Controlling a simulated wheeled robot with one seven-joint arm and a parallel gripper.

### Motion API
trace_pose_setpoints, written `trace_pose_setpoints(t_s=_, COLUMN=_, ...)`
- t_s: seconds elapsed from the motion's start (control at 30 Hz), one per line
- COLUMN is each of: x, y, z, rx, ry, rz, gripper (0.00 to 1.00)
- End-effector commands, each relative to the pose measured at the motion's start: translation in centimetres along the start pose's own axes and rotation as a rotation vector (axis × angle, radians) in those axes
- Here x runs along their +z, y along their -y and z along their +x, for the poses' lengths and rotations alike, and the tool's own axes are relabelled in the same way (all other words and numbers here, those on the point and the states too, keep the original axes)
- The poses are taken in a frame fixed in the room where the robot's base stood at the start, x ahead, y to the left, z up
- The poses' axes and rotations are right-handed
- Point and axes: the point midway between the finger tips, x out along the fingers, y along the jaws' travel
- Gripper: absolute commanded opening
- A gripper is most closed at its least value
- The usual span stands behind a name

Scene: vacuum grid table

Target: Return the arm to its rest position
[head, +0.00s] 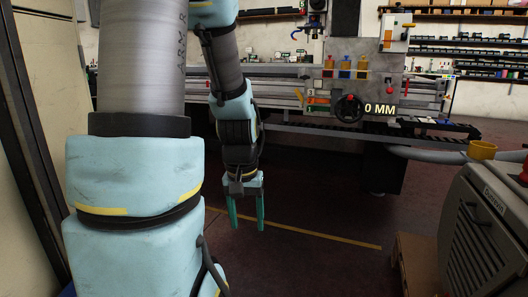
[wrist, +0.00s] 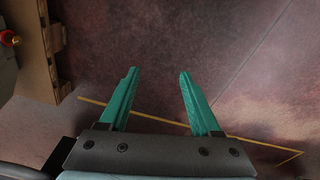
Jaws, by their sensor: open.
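My gripper (head: 247,208) hangs below my light-blue arm, left of centre in the head view, with its two green fingers pointing down over the floor. In the wrist view my gripper (wrist: 158,88) shows the green fingers spread apart with nothing between them. Only the dark reddish floor (wrist: 230,60) lies beyond the fingertips. My arm fills the left part of the head view and hides what is behind it.
A long grey lathe-like machine (head: 345,90) with a black handwheel stands at the back. A grey cabinet (head: 485,225) on a wooden base stands at the lower right. Stocked shelves (head: 470,55) line the back wall. The floor (head: 330,215) between, crossed by a yellow line, is clear.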

Motion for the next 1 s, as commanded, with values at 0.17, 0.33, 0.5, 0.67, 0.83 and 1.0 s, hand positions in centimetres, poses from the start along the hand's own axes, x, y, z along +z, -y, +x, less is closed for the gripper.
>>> trace_pose_setpoints(t_s=0.17, x=2.2, y=2.2, z=-2.5, rx=-0.033, ry=-0.065, rz=-0.032, gripper=0.64)
trace_pose_setpoints(t_s=0.33, x=2.1, y=2.2, z=-6.1, rx=-0.035, ry=-0.066, rz=-0.035, gripper=0.64)
trace_pose_setpoints(t_s=0.5, x=1.8, y=2.1, z=-9.6, rx=-0.034, ry=-0.066, rz=-0.034, gripper=0.64)
trace_pose_setpoints(t_s=0.67, x=1.4, y=1.9, z=-14.3, rx=-0.034, ry=-0.066, rz=-0.034, gripper=0.64)
trace_pose_setpoints(t_s=0.83, x=1.0, y=1.7, z=-19.8, rx=-0.034, ry=-0.065, rz=-0.034, gripper=0.64)
trace_pose_setpoints(t_s=1.0, x=0.6, y=1.5, z=-25.2, rx=-0.034, ry=-0.065, rz=-0.034, gripper=0.64)
